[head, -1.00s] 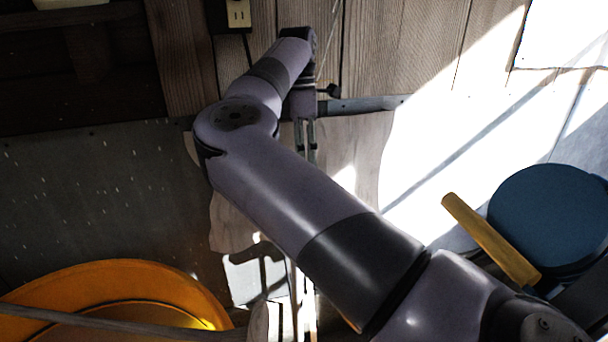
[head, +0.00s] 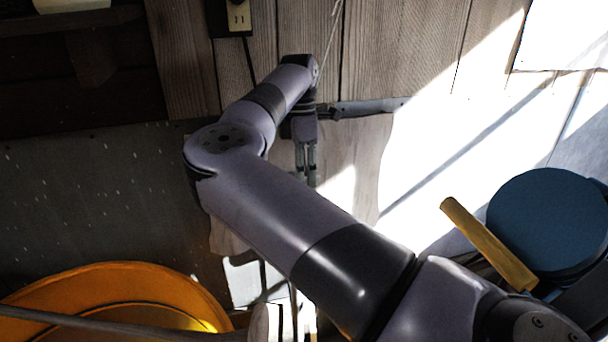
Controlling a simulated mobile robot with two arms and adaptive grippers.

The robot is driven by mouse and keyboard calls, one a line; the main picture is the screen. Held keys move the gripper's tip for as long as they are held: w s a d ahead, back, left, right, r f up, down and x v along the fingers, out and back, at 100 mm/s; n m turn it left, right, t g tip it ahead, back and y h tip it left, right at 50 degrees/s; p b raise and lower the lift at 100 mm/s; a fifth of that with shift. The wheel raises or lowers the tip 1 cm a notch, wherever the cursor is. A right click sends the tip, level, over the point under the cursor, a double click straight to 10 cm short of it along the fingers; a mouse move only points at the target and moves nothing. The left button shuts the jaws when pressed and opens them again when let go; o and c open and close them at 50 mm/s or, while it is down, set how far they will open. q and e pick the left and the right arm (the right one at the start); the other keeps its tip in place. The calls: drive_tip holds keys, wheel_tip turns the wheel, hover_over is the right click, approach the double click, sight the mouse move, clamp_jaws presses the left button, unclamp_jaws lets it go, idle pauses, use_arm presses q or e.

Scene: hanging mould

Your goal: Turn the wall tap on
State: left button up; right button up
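I cannot make out the wall tap clearly; my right arm covers much of the wall in the middle. A grey horizontal bar (head: 370,105) runs along the wall just right of my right wrist, with a small dark part beside it that I cannot identify. My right gripper (head: 306,176) hangs fingers-down below that wrist, in front of the wall. Its slim fingers look close together, but their gap is too small to judge. I see nothing clearly between them. My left gripper is not in view.
An orange round tub (head: 120,285) is at the lower left, with a long pale handle (head: 110,323) across it. A blue round object (head: 549,220) and a yellow bar (head: 487,245) are at the right. A wall socket (head: 238,16) is at the top.

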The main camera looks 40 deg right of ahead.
clamp_jaws()
drive_tip(key=n+b, duration=0.1)
drive_tip(key=n, duration=0.3)
drive_tip(key=shift+w+n+h+b, duration=0.1)
drive_tip(key=shift+n+h+b, duration=0.3)
drive_tip(key=n+b, duration=0.1)
drive_tip(key=n, duration=0.3)
drive_tip(key=shift+w+a+f+n+h+b, duration=0.1)
drive_tip(key=shift+a+n+h+b, duration=0.05)
drive_tip(key=shift+n+h+b, duration=0.2)
drive_tip(key=n+h+b, duration=0.1)
drive_tip(key=n+b, duration=0.1)
drive_tip(key=n, duration=0.2)
drive_tip(key=shift+w+a, duration=0.1)
drive_tip(key=shift+n+t+h+b, duration=0.25)
drive_tip(key=shift+n+t+b, duration=0.25)
drive_tip(key=shift+n+b, duration=1.2)
drive_tip(key=shift+n+p, duration=0.5)
drive_tip(key=shift+n, duration=0.15)
